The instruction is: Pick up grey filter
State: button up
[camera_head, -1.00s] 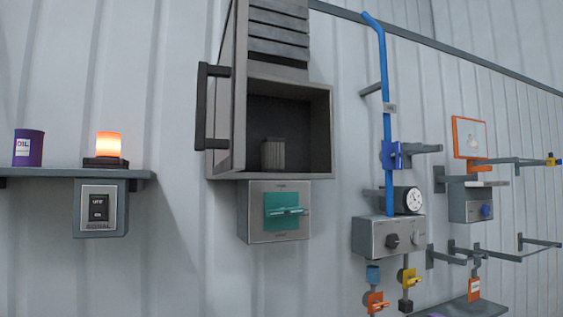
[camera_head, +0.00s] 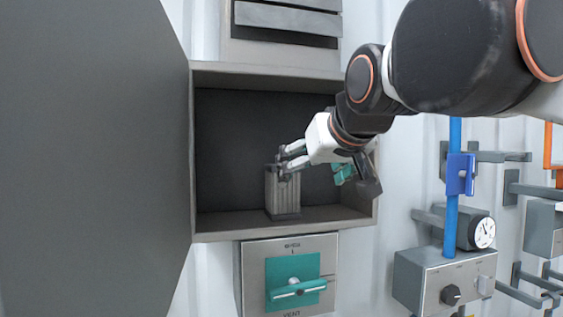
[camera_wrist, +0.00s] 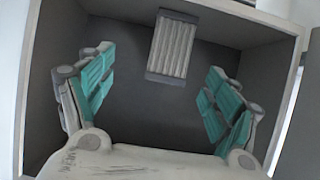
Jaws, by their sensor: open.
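The grey filter (camera_head: 283,195) is a ribbed upright block standing on the floor of an open wall cabinet (camera_head: 285,224). The filter also shows in the wrist view (camera_wrist: 173,47), at the top centre, beyond the fingertips. My gripper (camera_head: 290,162) reaches into the cabinet from the right, and its fingers overlap the filter's top in the head view. In the wrist view my gripper (camera_wrist: 155,85) has its teal-padded fingers spread wide and empty, with the filter between their directions but farther off. Part of the filter's top is hidden by the fingers.
The cabinet door (camera_head: 90,160) stands open at left. Below the cabinet is a teal switch panel (camera_head: 290,275). At right are a blue pipe (camera_head: 452,190), a gauge (camera_head: 484,233), a knob box (camera_head: 445,280) and wall brackets. The cabinet's left inside is clear.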

notch_tip(320, 180, up, 5)
jog(key=a, duration=0.1)
jog(key=p, duration=0.1)
send_over(282, 191)
jog(key=s+d, duration=0.1)
jog(key=d, duration=0.1)
notch_tip(282, 191, down, 4)
jog(key=r, duration=0.1)
jog(key=x, duration=0.6)
jog(key=shift+a+f, duration=0.25)
jog(key=shift+f, duration=0.1)
jog(key=shift+s+r, duration=0.1)
jog(key=shift+s, duration=0.2)
jog(key=shift+c, duration=1.4)
jog(key=c, duration=0.9)
